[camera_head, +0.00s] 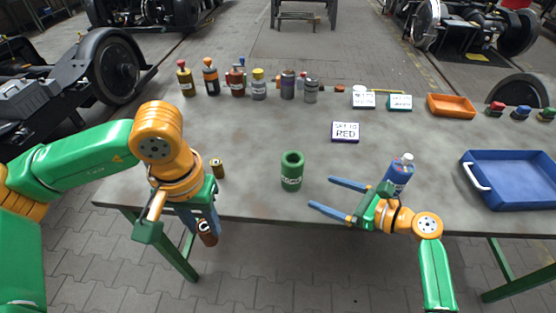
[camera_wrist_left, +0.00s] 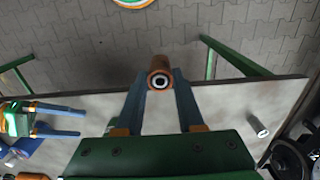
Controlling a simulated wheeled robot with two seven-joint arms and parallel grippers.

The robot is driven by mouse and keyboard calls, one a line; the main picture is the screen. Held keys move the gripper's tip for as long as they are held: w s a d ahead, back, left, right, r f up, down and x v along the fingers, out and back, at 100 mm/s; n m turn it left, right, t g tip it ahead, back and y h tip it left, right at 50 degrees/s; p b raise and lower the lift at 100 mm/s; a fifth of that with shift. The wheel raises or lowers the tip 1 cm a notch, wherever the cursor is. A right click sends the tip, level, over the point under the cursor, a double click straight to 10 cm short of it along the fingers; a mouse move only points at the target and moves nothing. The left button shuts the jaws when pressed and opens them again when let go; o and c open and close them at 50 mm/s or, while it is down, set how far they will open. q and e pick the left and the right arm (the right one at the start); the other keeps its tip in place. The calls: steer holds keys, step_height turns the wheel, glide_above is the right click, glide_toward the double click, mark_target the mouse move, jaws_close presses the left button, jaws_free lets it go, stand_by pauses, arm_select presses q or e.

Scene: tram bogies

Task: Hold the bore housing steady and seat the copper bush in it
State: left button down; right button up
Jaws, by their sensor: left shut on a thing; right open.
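The green bore housing (camera_head: 291,172) stands upright near the table's front edge, with its dark bore open at the top. My left gripper (camera_head: 206,222) is shut on the copper bush (camera_head: 207,236), left of the housing and over the floor just past the table's front edge. In the left wrist view, the bush (camera_wrist_left: 158,66) sits between the fingertips (camera_wrist_left: 158,82), its ringed end facing the camera. My right gripper (camera_head: 322,193) is open and empty, its fingers pointing left towards the housing but apart from it. It also shows in the left wrist view (camera_wrist_left: 72,122).
A small dark and gold cylinder (camera_head: 217,168) stands beside my left gripper. A blue bottle (camera_head: 399,172) stands close behind my right gripper. A blue tray (camera_head: 512,198) and an orange bin (camera_head: 451,105) are on the right. Several bottles line the back. A sign (camera_head: 345,132) reads "RED".

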mark_target(207, 235)
arm_select(q)
steer(key=shift+w+a+f+b, duration=0.4)
steer(key=shift+a+f+b, duration=0.1)
steer(key=shift+a+f, duration=0.1)
arm_select(e)
steer(key=shift+w+a+f+m, duration=0.15)
steer(key=shift+w+a+m, duration=0.15)
steer(key=shift+w+a, duration=0.6)
arm_select(q)
steer(key=f+b, duration=0.2)
steer(key=d+f+b, duration=0.1)
steer(key=b, duration=0.1)
steer(key=shift+s+f, duration=0.3)
steer(key=shift+s, duration=0.05)
arm_select(e)
steer(key=x, duration=0.3)
steer(key=shift+w+a+f, duration=0.15)
steer(key=shift+a+f, duration=0.1)
steer(key=shift+f, duration=0.1)
arm_select(q)
steer(key=shift+w+a+f, duration=0.15)
steer(key=shift+a+f, duration=0.05)
steer(key=shift+f, duration=0.15)
arm_select(e)
steer(key=x, duration=0.4)
steer(key=shift+w+a+r, duration=0.2)
steer(key=shift+a+r, duration=0.1)
steer(key=shift+r, duration=0.05)
